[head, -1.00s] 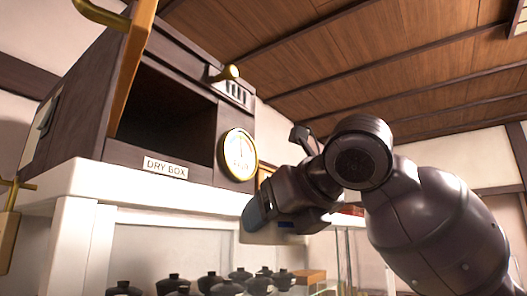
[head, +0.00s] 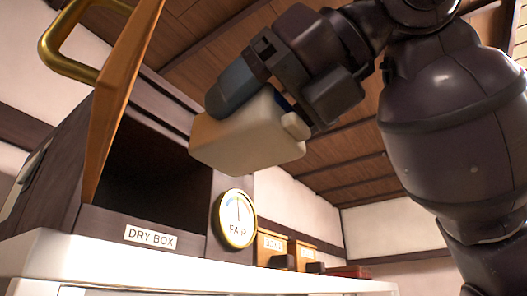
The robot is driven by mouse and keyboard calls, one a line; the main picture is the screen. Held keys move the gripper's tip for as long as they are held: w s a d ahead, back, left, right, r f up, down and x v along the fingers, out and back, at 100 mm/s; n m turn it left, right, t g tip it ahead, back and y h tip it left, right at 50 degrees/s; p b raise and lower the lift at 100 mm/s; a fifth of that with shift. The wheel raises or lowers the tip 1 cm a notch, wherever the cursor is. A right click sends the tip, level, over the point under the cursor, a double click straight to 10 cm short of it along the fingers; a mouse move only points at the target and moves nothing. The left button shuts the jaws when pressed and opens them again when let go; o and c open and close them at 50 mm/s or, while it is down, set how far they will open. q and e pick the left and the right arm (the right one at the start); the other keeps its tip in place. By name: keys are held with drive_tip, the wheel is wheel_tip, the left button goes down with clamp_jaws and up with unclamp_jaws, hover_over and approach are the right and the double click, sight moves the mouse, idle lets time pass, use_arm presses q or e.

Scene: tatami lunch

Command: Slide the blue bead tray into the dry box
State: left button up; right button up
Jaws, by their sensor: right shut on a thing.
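The dry box (head: 200,195) is a dark wooden cabinet on a white shelf top, with a "DRY BOX" label (head: 150,237) under its opening. Its orange-brown door (head: 118,95) stands open at the left, and the dark interior (head: 150,175) shows no contents. My right gripper (head: 250,98) is shut on a pale box-like tray (head: 245,140), seen from below. A sliver of dark blue shows at the tray's upper edge, and its inside is hidden. The tray is in the air, overlapping the box's upper right front in the picture. My left gripper is not in view.
A round brass-rimmed dial (head: 237,219) sits on the box front, right of the opening. The door's brass handle (head: 62,45) juts out at the upper left. Small orange boxes (head: 271,248) and a red one (head: 350,271) stand on the white shelf (head: 190,268) to the right.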

drive_tip(key=shift+w+a+f+p, duration=0.15)
drive_tip(key=shift+w+a, duration=2)
drive_tip(key=shift+a, duration=0.1)
drive_tip(key=shift+w+a+f+p, duration=0.15)
drive_tip(key=shift+w+a, duration=2.05)
drive_tip(key=shift+a, duration=0.1)
drive_tip(key=shift+w+a+f+p, duration=0.15)
drive_tip(key=shift+w+a, duration=2)
drive_tip(key=shift+a, duration=0.1)
drive_tip(key=shift+w+a, duration=0.2)
drive_tip(key=shift+w+a+r, duration=0.1)
drive_tip(key=shift+w+r, duration=0.05)
drive_tip(key=shift+w, duration=0.2)
